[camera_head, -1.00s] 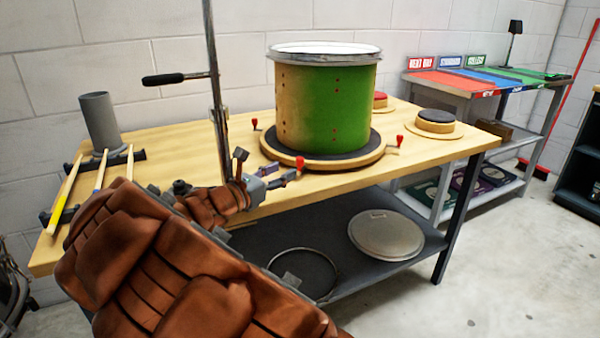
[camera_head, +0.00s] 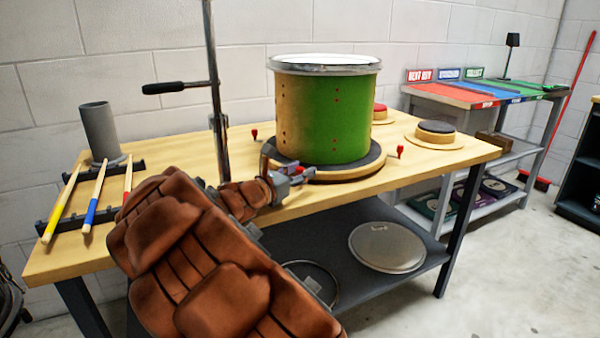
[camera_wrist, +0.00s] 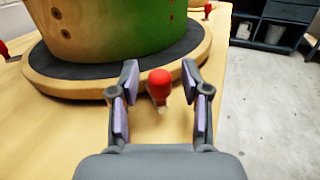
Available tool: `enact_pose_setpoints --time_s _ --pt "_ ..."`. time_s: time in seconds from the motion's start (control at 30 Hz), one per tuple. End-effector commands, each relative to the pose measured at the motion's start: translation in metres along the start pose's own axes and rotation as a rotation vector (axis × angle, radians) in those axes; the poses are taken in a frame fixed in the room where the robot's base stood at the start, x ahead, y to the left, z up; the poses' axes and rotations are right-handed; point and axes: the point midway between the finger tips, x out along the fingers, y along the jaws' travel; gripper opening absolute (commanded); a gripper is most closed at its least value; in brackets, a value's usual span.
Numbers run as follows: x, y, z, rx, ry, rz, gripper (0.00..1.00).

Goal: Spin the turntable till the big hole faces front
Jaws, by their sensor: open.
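The turntable (camera_head: 352,174) is a round wooden disc with a dark top on the bench, and its rim shows in the wrist view (camera_wrist: 85,86). A drum shell (camera_head: 335,115), tan on the left and green on the right, stands upright on it with a silver top hoop. Small holes show in its wall; I see no big hole on the visible side. My gripper (camera_head: 303,175) is at the turntable's front edge. In the wrist view my gripper (camera_wrist: 160,78) is open, with a red knob (camera_wrist: 159,86) between its fingers; I cannot tell whether they touch it.
More red knobs stand left (camera_head: 254,134) and right (camera_head: 400,151) of the turntable. A metal stand post (camera_head: 215,90) with a black handle rises to the left. Drumsticks (camera_head: 95,195) and a grey cylinder (camera_head: 99,132) are at the bench's left. A round pad (camera_head: 435,134) lies right.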

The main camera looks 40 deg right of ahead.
Motion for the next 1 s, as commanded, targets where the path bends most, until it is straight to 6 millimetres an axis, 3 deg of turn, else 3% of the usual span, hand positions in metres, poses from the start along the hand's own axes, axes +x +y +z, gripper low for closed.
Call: enact_pose_setpoints --time_s 0.13,0.57,1.0 --pt "-0.0001 -0.0001 -0.0001 0.000 0.000 0.000 0.46" --pt "-0.0002 -0.0001 -0.0002 0.000 0.000 0.000 0.01" --pt "-0.0003 -0.0001 -0.0004 0.000 0.001 0.000 0.00"
